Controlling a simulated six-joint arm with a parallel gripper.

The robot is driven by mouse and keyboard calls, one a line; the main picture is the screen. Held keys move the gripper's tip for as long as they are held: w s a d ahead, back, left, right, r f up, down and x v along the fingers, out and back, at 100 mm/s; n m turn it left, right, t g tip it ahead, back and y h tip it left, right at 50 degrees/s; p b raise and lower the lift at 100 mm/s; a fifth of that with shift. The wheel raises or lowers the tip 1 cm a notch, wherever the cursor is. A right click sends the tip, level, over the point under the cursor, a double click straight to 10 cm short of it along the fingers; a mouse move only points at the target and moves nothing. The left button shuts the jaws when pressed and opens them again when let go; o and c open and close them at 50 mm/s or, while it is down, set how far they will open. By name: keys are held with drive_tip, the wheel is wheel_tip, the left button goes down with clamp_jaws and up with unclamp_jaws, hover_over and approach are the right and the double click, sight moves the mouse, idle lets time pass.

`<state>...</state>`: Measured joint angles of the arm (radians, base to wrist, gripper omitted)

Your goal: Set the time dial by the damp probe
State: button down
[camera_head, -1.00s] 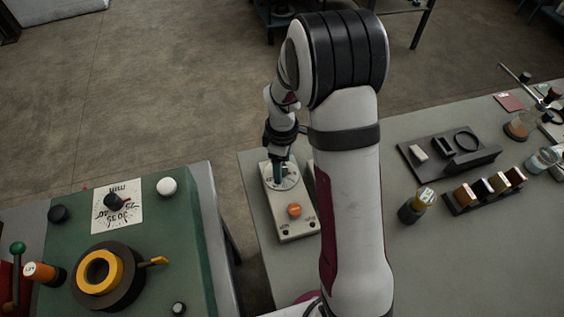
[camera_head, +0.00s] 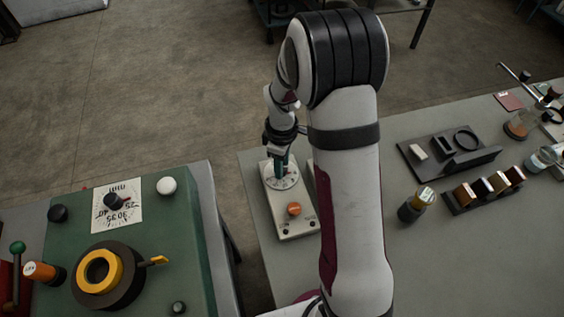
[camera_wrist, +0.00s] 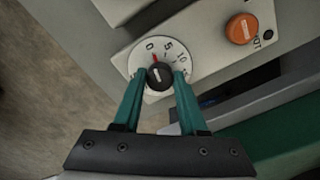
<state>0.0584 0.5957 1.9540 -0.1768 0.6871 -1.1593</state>
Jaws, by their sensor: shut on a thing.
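My gripper (camera_wrist: 160,76) has its two teal fingers shut on a round black knob (camera_wrist: 157,72) with a pale line on it. The knob sits on a white dial (camera_wrist: 137,60) marked 0, 5 and 10. A red mark lies between 0 and 5. The dial is on a pale control box (camera_head: 291,225), where my gripper (camera_head: 281,168) reaches down from above. Another dial (camera_head: 114,201), a dark knob on a white numbered card, is on the green console at left. I cannot tell which object is the damp probe.
An orange button (camera_head: 294,209) is on the pale box below the dial.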

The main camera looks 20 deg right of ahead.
drive_tip(key=m, duration=0.5)
drive_tip(key=shift+m, duration=0.4)
drive_tip(key=m, duration=0.6)
drive_tip(key=shift+a, duration=0.1)
drive_tip(key=m, duration=0.5)
drive_tip(key=shift+m, duration=0.4)
drive_tip(key=m, duration=0.5)
drive_tip(key=shift+a, duration=0.1)
drive_tip(key=shift+m, duration=0.4)
drive_tip(key=shift+c, duration=2.2)
unclamp_jaws()
